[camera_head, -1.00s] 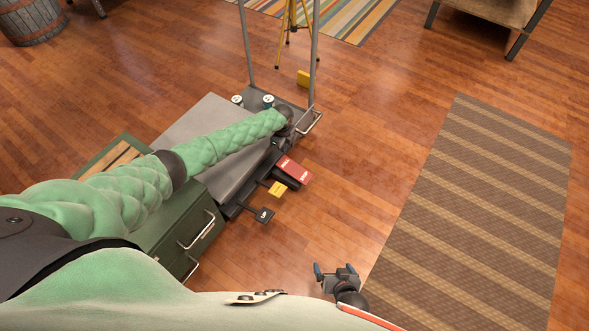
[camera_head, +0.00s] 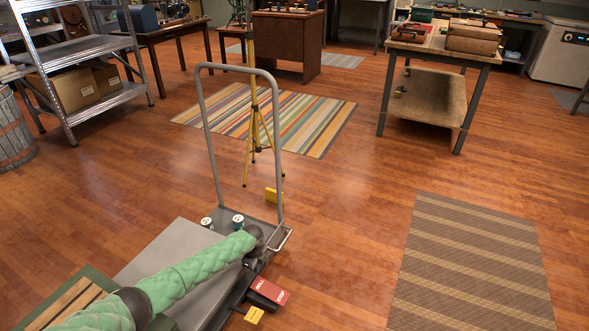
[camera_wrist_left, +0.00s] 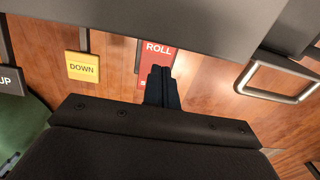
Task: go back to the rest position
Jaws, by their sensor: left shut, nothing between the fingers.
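My left arm comes in from the lower left in the head view, and its dark wrist end is over the grey cart base beside the cart handle. In the left wrist view my left gripper (camera_wrist_left: 161,72) is shut and empty, its fingertips over the red ROLL pedal (camera_wrist_left: 156,50). I cannot tell whether they touch it. The red pedal also shows in the head view (camera_head: 268,291), just below the wrist. My right gripper is out of view.
The cart handle (camera_head: 203,125) stands upright beside my left wrist. A yellow DOWN pedal (camera_wrist_left: 82,67) and a black UP pedal (camera_wrist_left: 9,80) are nearby. A yellow tripod (camera_head: 254,130) stands behind. Floor is clear to the right, with a striped brown rug (camera_head: 470,265).

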